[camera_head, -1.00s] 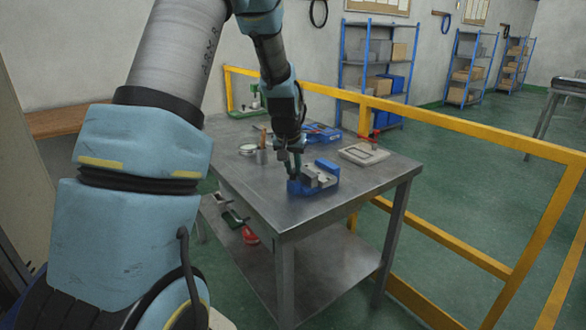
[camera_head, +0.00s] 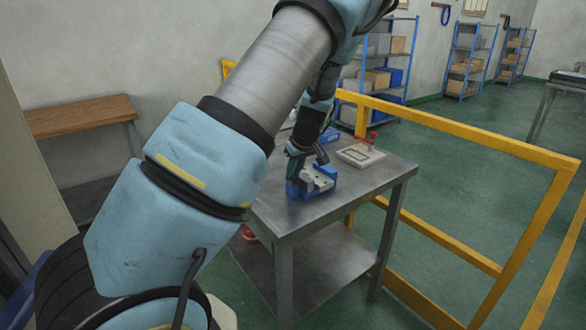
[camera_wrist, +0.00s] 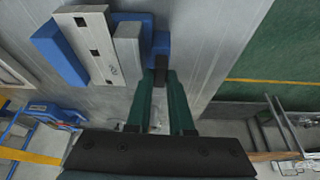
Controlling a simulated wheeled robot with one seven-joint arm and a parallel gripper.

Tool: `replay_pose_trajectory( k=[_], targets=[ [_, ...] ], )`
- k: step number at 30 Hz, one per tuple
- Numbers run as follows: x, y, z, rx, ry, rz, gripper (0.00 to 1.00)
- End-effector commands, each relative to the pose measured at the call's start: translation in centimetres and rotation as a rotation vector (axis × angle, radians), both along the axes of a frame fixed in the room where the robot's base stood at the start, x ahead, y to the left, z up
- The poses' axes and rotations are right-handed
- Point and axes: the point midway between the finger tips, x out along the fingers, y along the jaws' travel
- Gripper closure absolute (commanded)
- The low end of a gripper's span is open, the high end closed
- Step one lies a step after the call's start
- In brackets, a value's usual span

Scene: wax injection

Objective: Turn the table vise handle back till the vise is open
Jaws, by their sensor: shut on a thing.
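The blue table vise (camera_head: 324,184) with grey jaws sits near the front corner of the steel table (camera_head: 300,218). It also shows at the upper left of the wrist view (camera_wrist: 62,52), where its grey jaw plates stand side by side with a narrow gap between them. My gripper (camera_head: 293,172) is at the vise's left end. In the wrist view its two green fingers (camera_wrist: 161,78) are shut on the dark vise handle (camera_wrist: 161,66) at the vise's end. Most of the handle is hidden by the fingers.
A light fixture plate with a red clamp (camera_head: 360,154) lies behind the vise on the table. A blue item (camera_head: 330,135) stands farther back. Yellow railing (camera_head: 470,128) runs behind and right of the table. My arm covers the table's left part.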

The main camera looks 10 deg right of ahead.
Motion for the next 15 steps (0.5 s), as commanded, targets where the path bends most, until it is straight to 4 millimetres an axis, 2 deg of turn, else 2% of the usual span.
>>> replay_pose_trajectory(
  k=[15],
  targets=[
    [0.00,-0.07,-0.04,-0.001,0.001,0.083,1.00]
  ],
)
